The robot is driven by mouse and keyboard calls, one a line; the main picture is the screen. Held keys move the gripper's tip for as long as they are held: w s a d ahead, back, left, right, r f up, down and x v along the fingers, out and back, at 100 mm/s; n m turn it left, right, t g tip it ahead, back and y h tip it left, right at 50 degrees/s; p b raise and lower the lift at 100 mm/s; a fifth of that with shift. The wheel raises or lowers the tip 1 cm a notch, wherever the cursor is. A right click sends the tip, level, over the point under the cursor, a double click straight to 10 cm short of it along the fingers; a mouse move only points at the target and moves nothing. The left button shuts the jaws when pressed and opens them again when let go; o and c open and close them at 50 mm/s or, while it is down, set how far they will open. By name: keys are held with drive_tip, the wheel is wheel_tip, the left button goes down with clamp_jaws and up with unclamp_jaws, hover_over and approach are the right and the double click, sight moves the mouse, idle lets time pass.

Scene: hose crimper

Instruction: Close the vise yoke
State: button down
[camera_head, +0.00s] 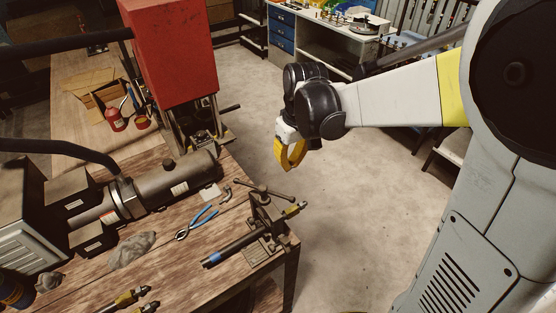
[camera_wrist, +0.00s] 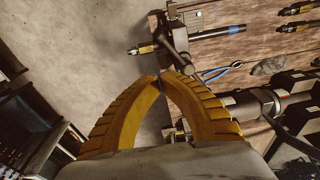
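The vise (camera_head: 266,212) is a dark metal clamp on the front right corner of the wooden bench, with a T-shaped handle (camera_head: 263,190) on top. A dark hose with a blue band (camera_head: 230,247) and a brass-coloured fitting (camera_head: 294,210) lies through it. I cannot tell whether the yoke is open or latched. In the wrist view the vise (camera_wrist: 170,40) is at the top centre, beyond my fingertips. My gripper (camera_head: 290,168) has yellow fingers and hangs above the floor, behind and right of the vise, apart from it. Its fingertips (camera_wrist: 159,78) meet, with nothing between them.
Blue-handled pliers (camera_head: 197,222) and a grey rag (camera_head: 132,249) lie on the bench left of the vise. A grey cylindrical machine (camera_head: 165,185) and a red press (camera_head: 172,50) stand behind. Open floor (camera_head: 360,220) lies to the right of the bench.

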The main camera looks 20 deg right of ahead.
wheel_tip(320, 180, down, 8)
drive_tip(key=s, duration=0.1)
drive_tip(key=shift+s, duration=0.4)
drive_tip(key=shift+s, duration=0.1)
